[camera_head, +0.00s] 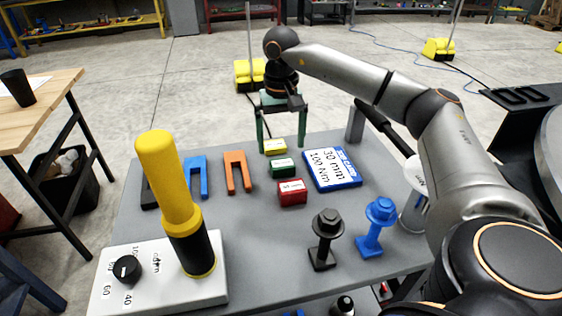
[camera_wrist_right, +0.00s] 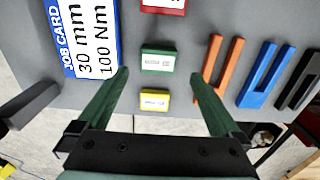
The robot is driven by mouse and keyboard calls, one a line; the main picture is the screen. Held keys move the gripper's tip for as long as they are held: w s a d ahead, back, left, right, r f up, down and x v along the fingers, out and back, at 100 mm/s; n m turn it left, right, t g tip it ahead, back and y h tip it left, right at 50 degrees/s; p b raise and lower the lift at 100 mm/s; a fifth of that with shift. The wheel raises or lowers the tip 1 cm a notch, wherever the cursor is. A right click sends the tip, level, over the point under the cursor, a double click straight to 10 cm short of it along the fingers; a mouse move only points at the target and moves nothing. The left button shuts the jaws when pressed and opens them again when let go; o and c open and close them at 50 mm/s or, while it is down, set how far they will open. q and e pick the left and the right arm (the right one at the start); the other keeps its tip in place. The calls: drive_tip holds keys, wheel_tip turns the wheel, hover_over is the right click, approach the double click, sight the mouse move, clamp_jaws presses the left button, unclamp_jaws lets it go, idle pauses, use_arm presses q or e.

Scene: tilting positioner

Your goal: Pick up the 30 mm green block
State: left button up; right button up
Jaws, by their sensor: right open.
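The green block (camera_head: 283,168) lies on the grey table between a yellow block (camera_head: 275,147) and a red block (camera_head: 292,192). It also shows in the right wrist view (camera_wrist_right: 157,60), with a pale label on its top. My right gripper (camera_head: 281,146) is open above the far part of the table, with its green fingers spread. In the right wrist view the yellow block (camera_wrist_right: 154,99) is between the fingers, and the green block is just beyond the fingertips (camera_wrist_right: 155,77). Nothing is held. My left gripper is out of view.
A job card (camera_head: 332,168) reading 30 mm, 100 Nm lies right of the blocks. Orange (camera_head: 237,172) and blue (camera_head: 196,177) forks lie left. A tall yellow-and-black tool (camera_head: 165,185) on a dial box, a black bolt (camera_head: 326,228) and a blue bolt (camera_head: 380,215) stand nearer.

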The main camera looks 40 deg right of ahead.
sight(282, 163)
drive_tip(key=f, duration=0.6)
drive_tip(key=shift+d+f, duration=0.2)
drive_tip(key=shift+f, duration=0.2)
clamp_jaws()
idle(0.5)
drive_tip(key=shift+r, duration=0.15)
